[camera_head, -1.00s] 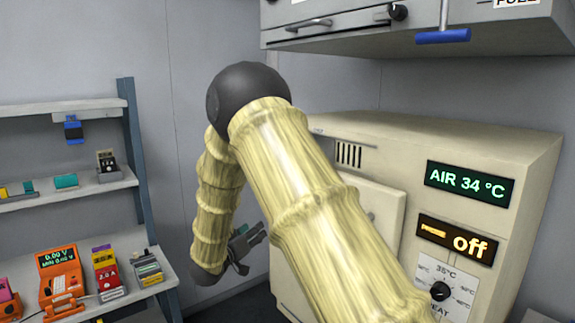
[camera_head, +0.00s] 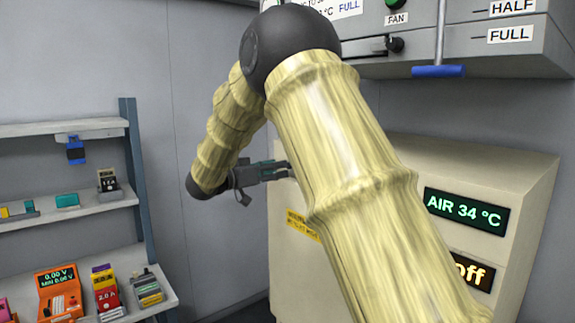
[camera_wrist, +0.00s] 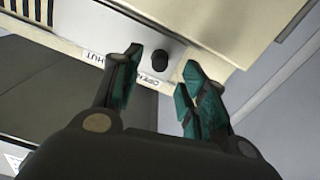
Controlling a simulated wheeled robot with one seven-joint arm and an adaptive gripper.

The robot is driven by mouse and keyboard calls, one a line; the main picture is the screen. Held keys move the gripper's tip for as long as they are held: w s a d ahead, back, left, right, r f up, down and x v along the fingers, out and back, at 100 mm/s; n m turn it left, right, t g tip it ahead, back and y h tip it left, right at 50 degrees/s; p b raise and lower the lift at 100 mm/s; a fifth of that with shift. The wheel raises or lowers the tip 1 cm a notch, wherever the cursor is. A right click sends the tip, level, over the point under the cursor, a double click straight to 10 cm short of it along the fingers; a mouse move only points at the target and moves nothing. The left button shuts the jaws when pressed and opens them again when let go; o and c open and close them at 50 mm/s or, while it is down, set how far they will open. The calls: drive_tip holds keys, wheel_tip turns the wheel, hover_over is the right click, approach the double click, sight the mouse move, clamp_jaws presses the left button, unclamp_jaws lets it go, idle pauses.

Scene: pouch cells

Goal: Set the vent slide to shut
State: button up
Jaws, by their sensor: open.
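The vent slide's black knob (camera_wrist: 160,61) shows in the wrist view on a pale grey plate (camera_wrist: 98,28) on the oven front. It sits at the end by the OPEN label (camera_wrist: 152,80); the SHUT label (camera_wrist: 93,59) is further left. My gripper (camera_wrist: 162,64) is open, its two green-padded fingers apart, with the knob appearing between the tips. I cannot tell how deep the tips reach or whether they touch it. In the head view my gripper (camera_head: 284,170) is at the oven's upper left front, and my arm hides the slide.
The cream oven (camera_head: 480,165) has an AIR 34 °C display (camera_head: 465,210) and an off display (camera_head: 472,272), partly covered by my arm. A grey hood (camera_head: 500,60) with a blue handle (camera_head: 437,71) hangs above. Shelves (camera_head: 70,205) with small devices stand left.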

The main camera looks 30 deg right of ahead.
drive_tip(key=shift+w+d+p, duration=0.15)
drive_tip(key=shift+d+p, duration=0.15)
drive_tip(key=shift+d, duration=1)
drive_tip(key=shift+w+d+p, duration=0.1)
drive_tip(key=shift+d+p, duration=0.2)
drive_tip(key=shift+d, duration=0.95)
clamp_jaws()
